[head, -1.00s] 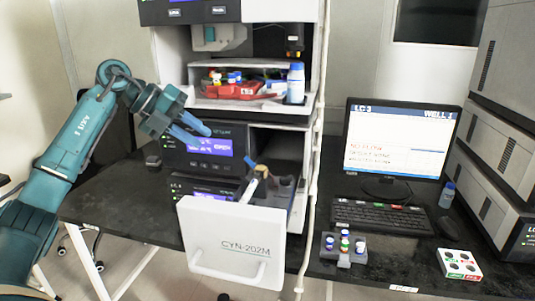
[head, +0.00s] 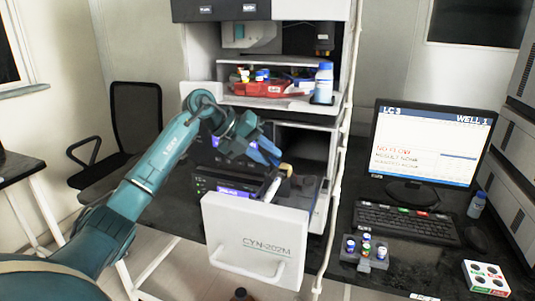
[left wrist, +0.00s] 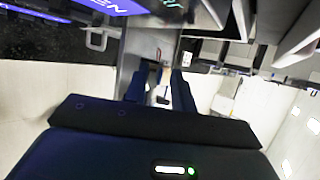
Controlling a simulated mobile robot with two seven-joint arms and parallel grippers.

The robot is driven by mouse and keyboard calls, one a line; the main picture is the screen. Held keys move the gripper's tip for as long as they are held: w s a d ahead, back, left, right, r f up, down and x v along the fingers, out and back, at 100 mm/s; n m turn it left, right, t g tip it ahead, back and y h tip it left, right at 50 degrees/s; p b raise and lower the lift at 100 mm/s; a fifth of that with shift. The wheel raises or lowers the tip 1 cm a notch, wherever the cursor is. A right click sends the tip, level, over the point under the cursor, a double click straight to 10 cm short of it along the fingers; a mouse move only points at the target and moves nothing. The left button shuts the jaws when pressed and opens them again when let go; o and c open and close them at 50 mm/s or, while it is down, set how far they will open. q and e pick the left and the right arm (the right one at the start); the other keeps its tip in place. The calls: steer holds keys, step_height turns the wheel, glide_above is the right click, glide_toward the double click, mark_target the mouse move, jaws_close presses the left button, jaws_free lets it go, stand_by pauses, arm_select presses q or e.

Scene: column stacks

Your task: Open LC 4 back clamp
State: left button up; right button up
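The pulled-out drawer with a white CYN-202M front (head: 254,243) sticks out of the instrument stack. A pale column-like part with a yellowish piece (head: 286,169) shows above its inside; I cannot clearly make out the back clamp, and my gripper hides part of this area. My left gripper (head: 267,154) is just above and left of that piece, in front of the dark modules with purple displays. In the left wrist view its two blue fingers (left wrist: 160,82) stand apart with nothing clearly held between them. My right gripper is not in view.
A tray with red items (head: 264,88) and a blue-capped bottle (head: 323,84) sit above. A white tube (head: 342,150) runs down the stack's right side. A monitor (head: 426,143) reading LC-3, a keyboard (head: 405,222) and a vial rack (head: 364,252) stand to the right.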

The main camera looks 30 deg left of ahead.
arm_select(q)
steer(key=shift+w+d+f, duration=0.15)
steer(key=shift+f, duration=0.05)
steer(key=shift+c, duration=0.6)
jaws_close()
steer(key=shift+r, duration=0.1)
